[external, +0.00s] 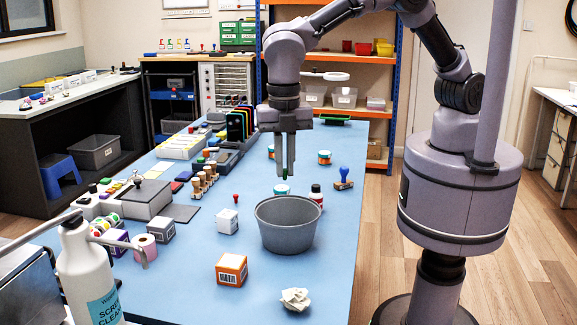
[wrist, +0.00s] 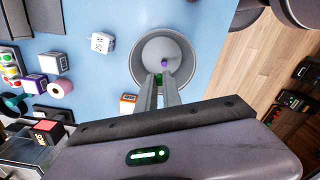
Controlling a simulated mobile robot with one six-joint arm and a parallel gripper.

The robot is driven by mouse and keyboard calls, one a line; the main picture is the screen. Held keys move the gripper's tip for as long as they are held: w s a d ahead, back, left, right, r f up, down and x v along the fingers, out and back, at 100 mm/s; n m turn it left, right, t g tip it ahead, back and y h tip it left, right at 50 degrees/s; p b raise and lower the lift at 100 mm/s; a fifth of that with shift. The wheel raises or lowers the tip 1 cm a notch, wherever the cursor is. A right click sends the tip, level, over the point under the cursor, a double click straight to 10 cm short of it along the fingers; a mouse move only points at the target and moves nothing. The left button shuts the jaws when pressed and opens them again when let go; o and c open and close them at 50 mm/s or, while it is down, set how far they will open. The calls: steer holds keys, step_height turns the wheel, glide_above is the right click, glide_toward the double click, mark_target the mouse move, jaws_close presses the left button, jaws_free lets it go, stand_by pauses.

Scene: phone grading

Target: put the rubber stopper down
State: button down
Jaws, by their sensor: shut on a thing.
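My gripper (external: 285,170) points straight down, with its fingers closed around a small green piece (external: 285,173), which I take to be the rubber stopper. Most of it is hidden by the fingers. In the wrist view the green stopper (wrist: 158,79) shows between the fingertips (wrist: 158,82). The round grey bin (external: 288,237) stands open on the blue table. In the external view the stopper is higher than the bin's rim. In the wrist view the fingertips overlap the inside of the bin (wrist: 135,65). A small purple thing (wrist: 164,62) shows inside the bin.
A white cube (external: 227,221), an orange box (external: 231,270) and crumpled paper (external: 295,299) lie around the bin. A red-capped bottle (external: 316,195) and a blue-handled stamp (external: 343,178) stand behind it. The blue table (external: 190,270) has bare room on the left of the bin.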

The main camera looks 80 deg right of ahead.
steer(key=b, duration=0.5)
glide_toward(285, 222)
steer(key=a+f, duration=0.1)
steer(key=f, duration=0.1)
steer(key=a+f, duration=0.2)
steer(key=f, duration=0.1)
steer(key=s+a+f, duration=0.1)
steer(key=f, duration=0.1)
steer(key=shift+a+f, duration=0.15)
steer(key=shift+a, duration=0.1)
steer(key=shift+f, duration=0.2)
steer(key=c, duration=1.5)
jaws_free()
steer(key=shift+r, duration=0.15)
